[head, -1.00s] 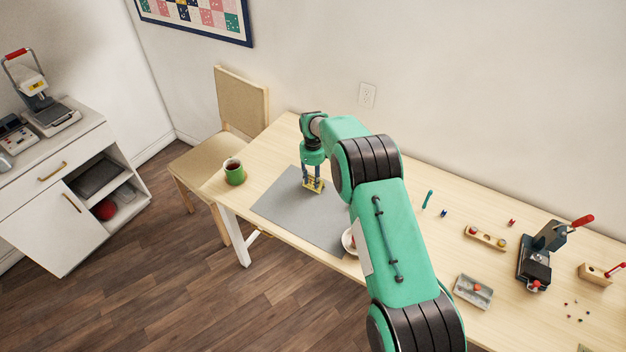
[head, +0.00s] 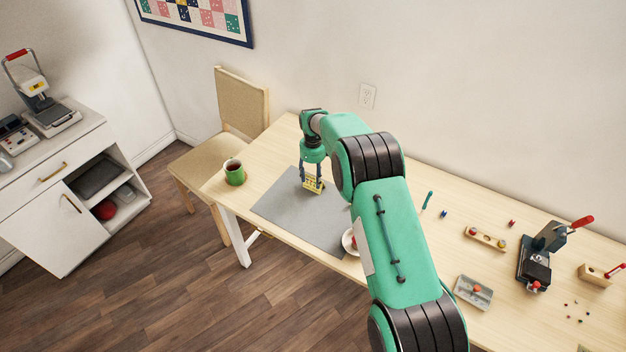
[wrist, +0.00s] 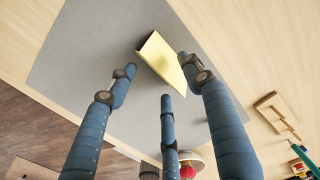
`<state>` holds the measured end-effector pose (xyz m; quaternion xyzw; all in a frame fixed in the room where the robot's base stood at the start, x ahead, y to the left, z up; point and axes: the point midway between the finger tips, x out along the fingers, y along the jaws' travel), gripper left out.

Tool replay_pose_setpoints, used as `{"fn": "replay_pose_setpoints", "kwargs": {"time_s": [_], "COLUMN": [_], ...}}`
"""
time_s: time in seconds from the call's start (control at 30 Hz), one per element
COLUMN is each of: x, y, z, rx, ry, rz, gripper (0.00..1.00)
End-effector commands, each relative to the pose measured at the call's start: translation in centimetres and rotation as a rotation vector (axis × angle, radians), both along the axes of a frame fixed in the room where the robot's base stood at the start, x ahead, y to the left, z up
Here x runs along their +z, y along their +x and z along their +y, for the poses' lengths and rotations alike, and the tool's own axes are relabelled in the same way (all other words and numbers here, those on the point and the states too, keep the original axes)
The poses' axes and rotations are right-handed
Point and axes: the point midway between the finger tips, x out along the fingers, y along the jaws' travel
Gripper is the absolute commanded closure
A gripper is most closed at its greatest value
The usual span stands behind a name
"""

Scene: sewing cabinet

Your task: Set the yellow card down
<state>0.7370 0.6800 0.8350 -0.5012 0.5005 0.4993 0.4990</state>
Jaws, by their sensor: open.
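The yellow card (head: 314,186) is at the grey mat (head: 285,208) on the table, under my gripper (head: 311,176). In the wrist view the card (wrist: 162,58) looks folded or tilted, with one pale face and a darker side. Whether its whole lower edge rests on the mat (wrist: 95,40) is hard to tell. My gripper (wrist: 161,76) has blue fingers that are spread open. The fingertips are close beside the card, and I see none clearly pressing on it.
A white bowl (head: 349,241) is by the mat's right edge, partly behind my arm. A wooden block (head: 485,237), a grey tray (head: 473,291) and a press (head: 537,262) stand farther right. The mat's left part is bare.

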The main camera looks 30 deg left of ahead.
Motion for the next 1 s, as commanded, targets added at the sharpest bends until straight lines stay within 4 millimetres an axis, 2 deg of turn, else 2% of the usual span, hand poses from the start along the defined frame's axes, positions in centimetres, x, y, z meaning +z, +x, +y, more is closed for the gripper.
{"fn": "replay_pose_setpoints", "kwargs": {"time_s": [0.5,0.73,1.0], "x": [8.3,10.1,10.4], "y": [0.0,0.0,0.0], "z": [0.1,0.1,0.1], "rx": [0.0,0.0,0.0], "ry": [0.002,0.001,0.001], "rz": [-0.002,-0.001,-0.001], "gripper": [0.49,0.49,0.49]}}
